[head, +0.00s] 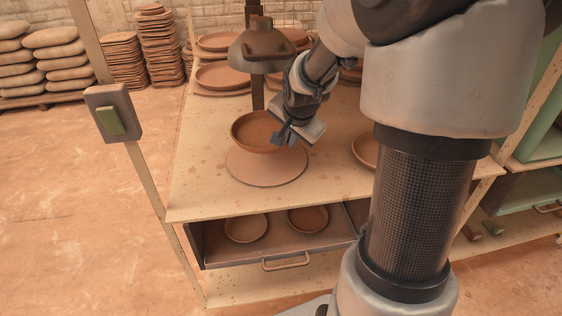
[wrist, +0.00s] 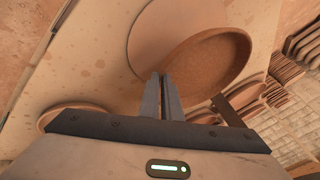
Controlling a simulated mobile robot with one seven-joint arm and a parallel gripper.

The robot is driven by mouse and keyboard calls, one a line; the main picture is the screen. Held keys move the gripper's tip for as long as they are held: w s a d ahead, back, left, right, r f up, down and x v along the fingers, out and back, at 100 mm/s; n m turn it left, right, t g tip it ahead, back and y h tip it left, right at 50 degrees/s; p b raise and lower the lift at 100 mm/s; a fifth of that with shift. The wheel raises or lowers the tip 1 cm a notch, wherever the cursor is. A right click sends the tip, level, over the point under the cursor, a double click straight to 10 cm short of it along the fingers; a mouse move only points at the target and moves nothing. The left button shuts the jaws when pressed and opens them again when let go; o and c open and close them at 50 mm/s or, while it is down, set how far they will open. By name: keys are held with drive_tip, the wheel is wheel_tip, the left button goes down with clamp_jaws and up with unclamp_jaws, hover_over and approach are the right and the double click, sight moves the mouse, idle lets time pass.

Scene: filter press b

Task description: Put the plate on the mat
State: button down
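The brown round plate (head: 256,128) is at the far side of the flat pinkish round mat (head: 266,172) and covers its back part in the head view. My gripper (head: 285,138) is at the plate's right rim. In the wrist view the two fingers (wrist: 162,80) are close together with their tips at the rim of the plate (wrist: 210,65), gripping it. The mat (wrist: 148,32) shows partly behind the plate there. The plate looks raised above the mat; the exact gap cannot be told.
A press head (head: 262,52) on a column stands behind the plate. Another brown plate (head: 365,150) lies on the table to the right, partly behind my arm. More plates (head: 222,76) are stacked at the back. An open drawer (head: 275,252) below holds two dishes. The table's front left is clear.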

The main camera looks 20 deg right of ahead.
wheel_tip(320, 180, down, 8)
drive_tip(key=shift+r+b, duration=0.1)
drive_tip(key=shift+b, duration=1.15)
drive_tip(key=c, duration=2)
unclamp_jaws()
drive_tip(key=shift+s+r, duration=0.1)
drive_tip(key=shift+r, duration=0.15)
drive_tip(key=p+v, duration=0.5)
drive_tip(key=v, duration=0.6)
drive_tip(key=shift+s+a+r, duration=0.1)
drive_tip(key=shift+s+r, duration=0.05)
